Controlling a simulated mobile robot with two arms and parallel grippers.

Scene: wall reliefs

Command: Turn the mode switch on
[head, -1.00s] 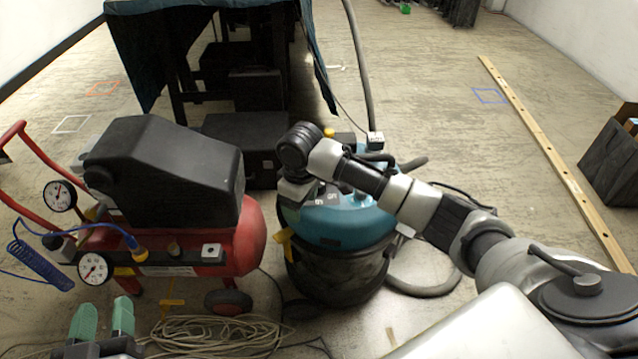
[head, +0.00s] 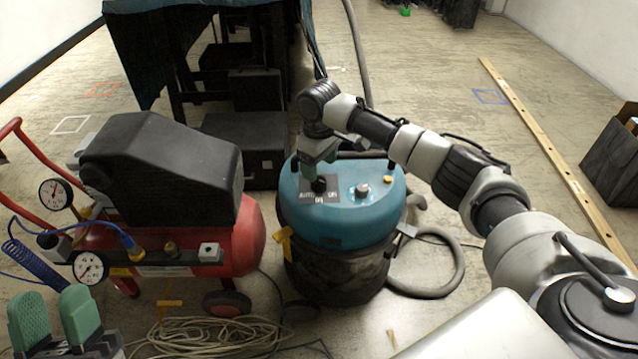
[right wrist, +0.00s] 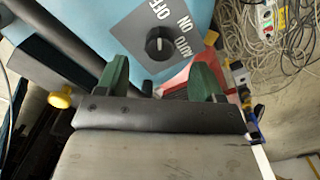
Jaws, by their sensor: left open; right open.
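The mode switch is a black round knob (right wrist: 158,43) on a dark plate marked OFF, ON and AUTO, on the blue lid of a vacuum. In the head view the knob (head: 319,184) is near the left of the lid (head: 345,222). I cannot tell clearly which mark the knob points at. My right gripper (right wrist: 162,76) is open and empty; its green fingers are spread apart near the knob, not around it. In the head view the right gripper (head: 316,164) hangs above the plate. My left gripper (head: 52,298) is open and empty at the lower left.
A red compressor (head: 228,244) with a black cover (head: 160,165) and gauges stands left of the vacuum. A coiled cable (head: 205,335) and a grey hose (head: 440,290) lie on the floor. A covered table (head: 215,10) is behind; a wooden beam (head: 545,145) lies at right.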

